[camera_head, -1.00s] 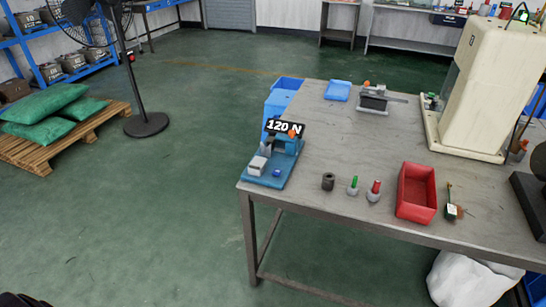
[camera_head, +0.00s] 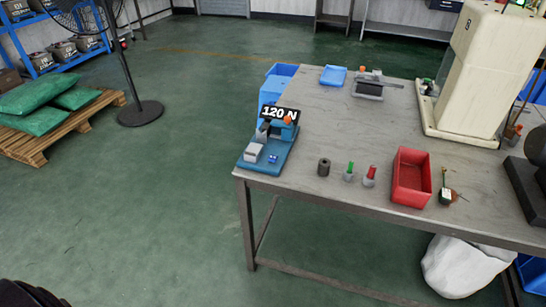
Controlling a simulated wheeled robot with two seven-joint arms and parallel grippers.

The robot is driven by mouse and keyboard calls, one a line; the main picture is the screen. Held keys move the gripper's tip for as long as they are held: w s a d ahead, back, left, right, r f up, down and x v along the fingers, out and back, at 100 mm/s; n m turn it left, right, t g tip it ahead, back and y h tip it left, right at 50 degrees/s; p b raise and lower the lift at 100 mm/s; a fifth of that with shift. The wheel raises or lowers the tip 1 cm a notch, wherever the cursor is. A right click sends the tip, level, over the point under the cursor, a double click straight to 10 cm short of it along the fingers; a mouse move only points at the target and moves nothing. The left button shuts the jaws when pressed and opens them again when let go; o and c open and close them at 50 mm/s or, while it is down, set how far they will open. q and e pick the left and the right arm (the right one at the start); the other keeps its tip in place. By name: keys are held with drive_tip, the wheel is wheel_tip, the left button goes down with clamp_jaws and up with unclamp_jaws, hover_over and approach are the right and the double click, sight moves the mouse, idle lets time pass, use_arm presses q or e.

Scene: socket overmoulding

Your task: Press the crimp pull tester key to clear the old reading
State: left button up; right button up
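The crimp pull tester (camera_head: 281,152) stands on the table's near left corner. It has a blue base, a grey block at the front and a black display (camera_head: 279,113) that reads 120 N. A small blue key (camera_head: 273,159) sits on its base, beside the grey block. Nothing touches the key. Neither of my grippers shows in the head view. A dark rounded shape at the bottom left edge may be part of my own arm.
Right of the tester stand a dark cylinder (camera_head: 324,167), a green-topped piece (camera_head: 349,171), a red-topped piece (camera_head: 370,176) and a red bin (camera_head: 411,177). A cream machine (camera_head: 481,70) stands at the back right. Blue bins (camera_head: 273,87) stand beyond the table's left edge.

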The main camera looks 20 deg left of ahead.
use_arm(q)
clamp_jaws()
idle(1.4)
